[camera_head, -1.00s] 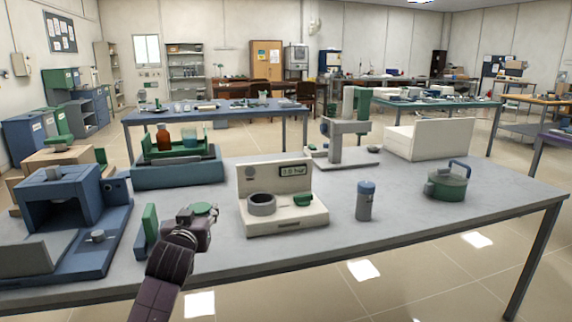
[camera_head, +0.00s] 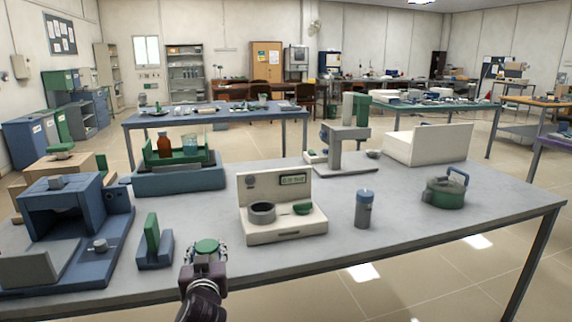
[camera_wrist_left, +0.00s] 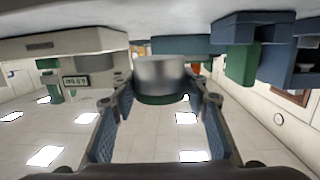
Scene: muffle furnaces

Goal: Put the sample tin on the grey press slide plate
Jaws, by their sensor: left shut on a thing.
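The sample tin is a round grey tin with a green lid (camera_head: 206,246). My left gripper (camera_head: 205,255) is shut on it near the front edge of the grey table. In the left wrist view the tin (camera_wrist_left: 160,75) sits between the two fingers, and the picture is upside down, so the green lid shows below. The blue press (camera_head: 62,212) stands at the left of the table, left of my gripper. A grey slanted plate (camera_head: 38,262) lies at its front; I cannot tell surely whether this is the slide plate. My right gripper is not in view.
A blue block with a green upright plate (camera_head: 152,236) stands between the press and my gripper. A white balance (camera_head: 284,228) is to the right, with a blue-grey canister (camera_head: 364,210) and a green pot (camera_head: 445,190) beyond. A blue tray (camera_head: 180,180) holds bottles behind.

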